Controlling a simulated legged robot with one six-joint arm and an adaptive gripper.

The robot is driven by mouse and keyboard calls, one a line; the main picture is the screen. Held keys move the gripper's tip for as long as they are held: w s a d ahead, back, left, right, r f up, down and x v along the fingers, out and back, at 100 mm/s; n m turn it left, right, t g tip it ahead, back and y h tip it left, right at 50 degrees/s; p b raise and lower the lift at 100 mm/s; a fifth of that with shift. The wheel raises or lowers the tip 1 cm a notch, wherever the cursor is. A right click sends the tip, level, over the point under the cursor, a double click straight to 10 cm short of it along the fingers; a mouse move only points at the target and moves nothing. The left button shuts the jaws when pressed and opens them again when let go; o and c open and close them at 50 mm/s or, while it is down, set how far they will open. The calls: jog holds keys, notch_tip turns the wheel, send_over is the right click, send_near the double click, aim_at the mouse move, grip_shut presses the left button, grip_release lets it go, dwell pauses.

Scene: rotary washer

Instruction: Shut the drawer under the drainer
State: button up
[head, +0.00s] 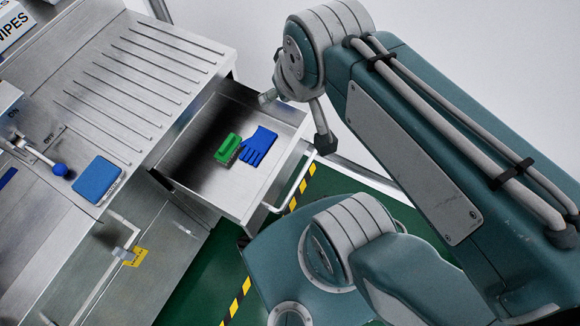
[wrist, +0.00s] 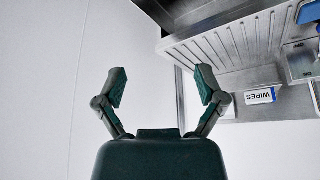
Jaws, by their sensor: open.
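The metal drawer (head: 203,183) under the ribbed drainer (head: 150,70) is pulled out in the head view. A green brush (head: 228,148) and a blue glove (head: 258,146) lie inside it. Its bar handle (head: 292,186) is on the front, facing my body. In the head view my arm reaches over the far right corner of the drawer, and my gripper is mostly hidden behind the arm's end. In the wrist view my gripper (wrist: 160,88) is open with nothing between its fingers. The drainer (wrist: 235,40) shows at upper right there.
A blue sponge-like block (head: 97,180) and a blue-knobbed lever (head: 59,170) are on the counter. A cabinet with a yellow tag (head: 135,257) is below. Yellow-black striping (head: 237,300) marks the green floor.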

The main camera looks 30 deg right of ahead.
aim_at(315, 126)
jog(key=shift+w+d+f+m, duration=0.15)
jog(key=shift+w+f+m, duration=0.05)
jog(key=shift+f+m, duration=0.15)
jog(key=c, duration=0.5)
jog(key=shift+w+d+f+m+g, duration=0.35)
jog(key=shift+f+m+g, duration=0.1)
jog(key=shift+f, duration=0.1)
grip_shut()
jog(key=w+d+f+m+g+y, duration=0.2)
jog(key=w+d+f+m+y, duration=0.25)
jog(key=d+f+m, duration=0.6)
jog(key=s+d+f+m+t, duration=0.2)
jog(key=d+f+m, duration=0.4)
jog(key=f+m, duration=0.25)
jog(key=s+d+f+m+t, duration=0.25)
jog(key=d+f+m, duration=0.35)
jog(key=f+m, duration=0.3)
jog(key=shift+y, duration=0.25)
jog(key=x, duration=0.4)
jog(key=w+r+x, duration=0.1)
jog(key=x, duration=0.3)
jog(key=w+x, duration=0.1)
jog(key=x, duration=0.4)
jog(key=shift+a+r, duration=0.2)
jog(key=shift+r, duration=0.1)
jog(key=shift+w+a, duration=0.25)
jog(key=shift+w, duration=0.05)
